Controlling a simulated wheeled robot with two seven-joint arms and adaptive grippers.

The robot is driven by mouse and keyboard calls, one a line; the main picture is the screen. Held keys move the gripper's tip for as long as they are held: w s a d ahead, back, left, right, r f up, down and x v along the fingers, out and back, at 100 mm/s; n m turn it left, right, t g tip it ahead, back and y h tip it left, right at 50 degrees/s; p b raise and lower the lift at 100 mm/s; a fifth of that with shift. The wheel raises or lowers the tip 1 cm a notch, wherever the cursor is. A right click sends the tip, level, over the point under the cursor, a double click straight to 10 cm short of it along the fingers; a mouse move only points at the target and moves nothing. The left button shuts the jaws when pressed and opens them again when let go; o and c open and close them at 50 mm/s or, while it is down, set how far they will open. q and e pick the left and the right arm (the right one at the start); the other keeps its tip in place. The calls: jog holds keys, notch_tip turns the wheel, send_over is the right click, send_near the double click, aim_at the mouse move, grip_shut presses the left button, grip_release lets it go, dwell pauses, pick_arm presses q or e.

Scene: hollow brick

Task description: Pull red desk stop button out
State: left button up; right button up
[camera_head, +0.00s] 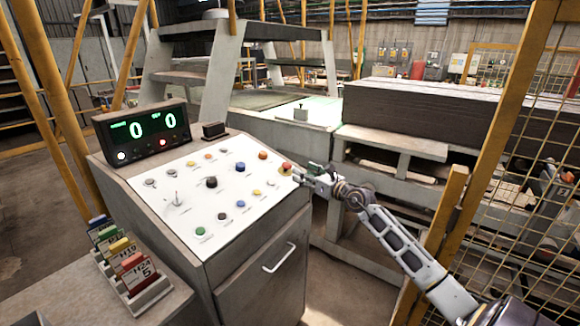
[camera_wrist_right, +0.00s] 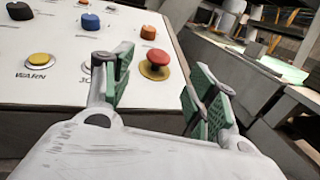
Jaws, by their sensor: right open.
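The red stop button (camera_head: 286,167) has a mushroom head and sits at the right corner of the white control panel (camera_head: 176,218) on the desk. In the right wrist view the red stop button (camera_wrist_right: 157,60) stands on a yellow base, between and ahead of my fingers. My right gripper (camera_head: 303,172) reaches in from the right, beside the button. In the right wrist view my right gripper (camera_wrist_right: 160,90) is open, its green-padded fingers spread wide with nothing between the pads. Whether a finger touches the button cannot be told. My left gripper is not in view.
An orange knob (camera_head: 263,155) and a yellow button (camera_head: 257,192) are close to the stop button. A counter display (camera_head: 140,134) stands at the panel's back left. A rack of coloured cards (camera_head: 140,289) sits at the lower left. A yellow mesh fence (camera_head: 530,130) is on the right.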

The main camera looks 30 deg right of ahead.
aim_at(289, 165)
jog(key=shift+w+a, duration=0.15)
jog(key=shift+w, duration=0.8)
jog(key=shift+w+a, duration=0.15)
jog(key=shift+w, duration=0.75)
jog(key=shift+w+a, duration=0.1)
jog(key=shift+w, duration=0.45)
jog(key=shift+w+a, duration=0.2)
jog(key=shift+w, duration=0.8)
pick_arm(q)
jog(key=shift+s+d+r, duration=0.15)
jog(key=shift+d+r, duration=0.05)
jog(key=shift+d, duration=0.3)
pick_arm(e)
jog(key=shift+w+a, duration=0.15)
jog(key=shift+w, duration=0.55)
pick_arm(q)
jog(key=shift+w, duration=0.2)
pick_arm(e)
jog(key=c, duration=0.4)
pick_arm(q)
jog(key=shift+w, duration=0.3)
pick_arm(e)
grip_shut()
